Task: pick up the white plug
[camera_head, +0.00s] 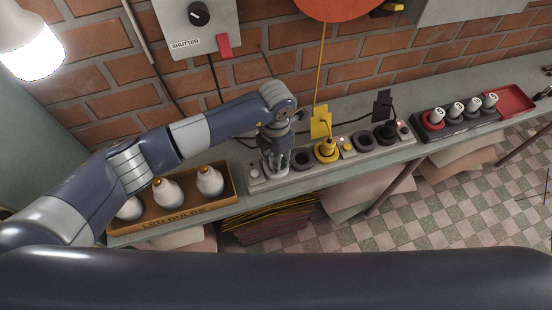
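My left gripper (277,163) points down over the left end of a grey socket strip (340,158). Its fingers sit around the leftmost socket position. Pale surfaces show between and below the fingers, but I cannot tell whether they are the white plug or finger parts. No white plug is clearly visible elsewhere on the strip. I cannot tell whether the fingers are closed on anything. My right gripper is not in view.
The strip also holds a yellow plug (325,151), a black plug (384,136) and dark empty sockets (302,159). A wooden bulb crate (231,186) stands left. Right are a dark rack of capped pieces (462,124) and a red tray (511,101). A brick wall (350,72) rises behind.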

